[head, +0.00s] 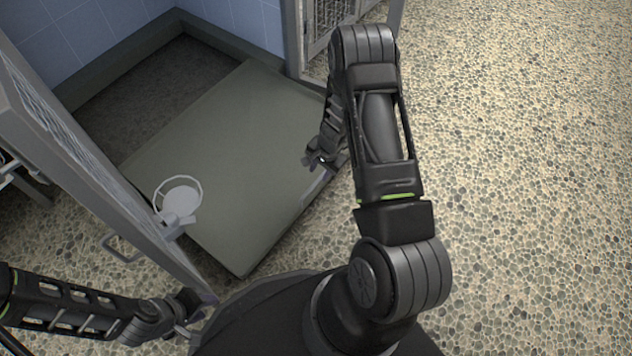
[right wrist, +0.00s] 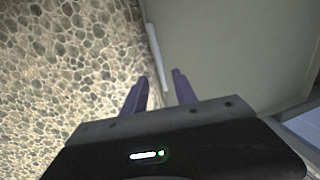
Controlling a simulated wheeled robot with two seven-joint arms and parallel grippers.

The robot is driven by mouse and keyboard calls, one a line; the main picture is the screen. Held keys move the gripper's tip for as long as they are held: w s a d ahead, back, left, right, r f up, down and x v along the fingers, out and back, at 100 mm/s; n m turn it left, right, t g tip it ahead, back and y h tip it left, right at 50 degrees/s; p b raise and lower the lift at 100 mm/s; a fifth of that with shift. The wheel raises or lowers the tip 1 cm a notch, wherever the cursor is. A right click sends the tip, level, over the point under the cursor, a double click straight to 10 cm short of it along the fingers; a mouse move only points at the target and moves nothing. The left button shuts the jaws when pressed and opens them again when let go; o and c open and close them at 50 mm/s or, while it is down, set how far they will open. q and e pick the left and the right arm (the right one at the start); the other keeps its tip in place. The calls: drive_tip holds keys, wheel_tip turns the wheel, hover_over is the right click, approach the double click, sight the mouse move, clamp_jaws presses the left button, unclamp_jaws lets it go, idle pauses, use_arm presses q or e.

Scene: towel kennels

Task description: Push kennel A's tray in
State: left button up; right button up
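A flat grey-green tray (head: 225,150) lies partly inside the kennel and sticks out past its opening over the pebbled floor. A pale handle strip (head: 314,188) runs along its outer edge. My right gripper (head: 323,160) is at this edge, near the handle's upper end. In the right wrist view its two purple fingers (right wrist: 160,92) are apart, with the tray edge and pale strip (right wrist: 156,58) just beyond the gap; contact is unclear. My left gripper (head: 192,308) is low at the left, by the door's free end; its fingers are too unclear to read. No letter label shows.
The mesh kennel door (head: 110,185) stands open on the left, with a handle and a white ring-held bowl (head: 180,196). A neighbouring mesh gate (head: 325,22) stands at the top. Open pebbled floor (head: 530,170) lies to the right.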

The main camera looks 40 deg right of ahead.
sight(315, 183)
drive_tip(key=f+b, duration=0.1)
drive_tip(key=f, duration=0.1)
drive_tip(key=w+f+b, duration=0.1)
drive_tip(key=f, duration=0.2)
drive_tip(key=f+b, duration=0.1)
drive_tip(key=f, duration=0.1)
drive_tip(key=shift+w+a+f, duration=0.25)
drive_tip(key=shift+f, duration=0.1)
drive_tip(key=shift+c, duration=0.3)
clamp_jaws()
idle(0.8)
